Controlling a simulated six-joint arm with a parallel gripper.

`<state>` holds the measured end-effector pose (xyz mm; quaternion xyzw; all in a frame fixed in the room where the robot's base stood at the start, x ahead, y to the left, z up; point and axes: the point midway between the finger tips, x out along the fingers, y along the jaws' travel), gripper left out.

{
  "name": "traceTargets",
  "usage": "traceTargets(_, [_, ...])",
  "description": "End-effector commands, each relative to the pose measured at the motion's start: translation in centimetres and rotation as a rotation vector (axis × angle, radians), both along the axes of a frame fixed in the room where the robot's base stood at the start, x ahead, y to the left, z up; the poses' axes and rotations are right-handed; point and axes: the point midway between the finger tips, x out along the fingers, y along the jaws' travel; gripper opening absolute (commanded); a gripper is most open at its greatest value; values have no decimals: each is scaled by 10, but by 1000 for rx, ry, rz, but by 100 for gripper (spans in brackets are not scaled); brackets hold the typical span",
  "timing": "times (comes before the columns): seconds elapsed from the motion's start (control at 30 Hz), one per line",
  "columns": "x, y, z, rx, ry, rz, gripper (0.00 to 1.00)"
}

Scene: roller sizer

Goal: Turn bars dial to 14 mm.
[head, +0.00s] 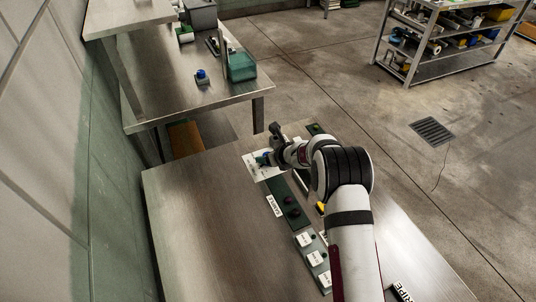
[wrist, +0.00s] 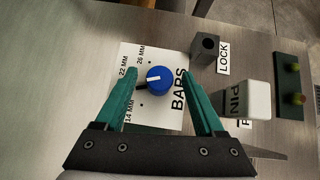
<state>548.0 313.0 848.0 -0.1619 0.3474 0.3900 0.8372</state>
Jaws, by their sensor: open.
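The blue round bars dial (wrist: 160,82) sits on a white plate (wrist: 160,112) marked BARS. A white line on its top points left in the wrist view. The 22 MM, 26 MM and 14 MM labels show; 14 MM is at the lower left, partly behind the left finger. The white line is not on 14 MM. My gripper (wrist: 162,74) is open, its green fingers on either side of the dial in the picture, with gaps. I cannot tell their height against it. In the head view the white plate (head: 252,170) is partly covered by my gripper.
Beside the plate are a dark block (wrist: 205,47) near a LOCK label and a pale upright block (wrist: 255,98) labelled PIN. A green panel (wrist: 290,85) with small knobs lies farther right. White buttons (head: 315,258) stand nearer on the bench. The bench's left side (head: 200,220) is clear.

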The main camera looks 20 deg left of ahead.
Motion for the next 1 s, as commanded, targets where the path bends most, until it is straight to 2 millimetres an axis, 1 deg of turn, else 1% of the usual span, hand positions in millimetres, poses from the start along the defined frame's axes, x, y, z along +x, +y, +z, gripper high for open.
traceTargets(0.03, [3, 3, -4, 0, -1, 1, 71])
traceTargets(0.13, [6, 8, -10, 0, 0, 1, 71])
traceTargets(0.4, [7, 9, -11, 0, 0, 0, 71])
traceTargets(0.43, [7, 9, -11, 0, 0, 0, 69])
traceTargets(0.57, [7, 9, -11, 0, 0, 0, 46])
traceTargets(0.6, [7, 9, -11, 0, 0, 0, 39])
traceTargets(0.67, [7, 9, -11, 0, 0, 0, 28])
traceTargets(0.7, [7, 9, -11, 0, 1, 1, 21])
traceTargets(0.77, [7, 9, -11, 0, 1, 1, 10])
traceTargets(0.8, [7, 9, -11, 0, 1, 1, 3])
traceTargets(0.83, [7, 9, -11, 0, 1, 1, 0])
traceTargets(1.0, [8, 9, -11, 2, -2, 18, 0])
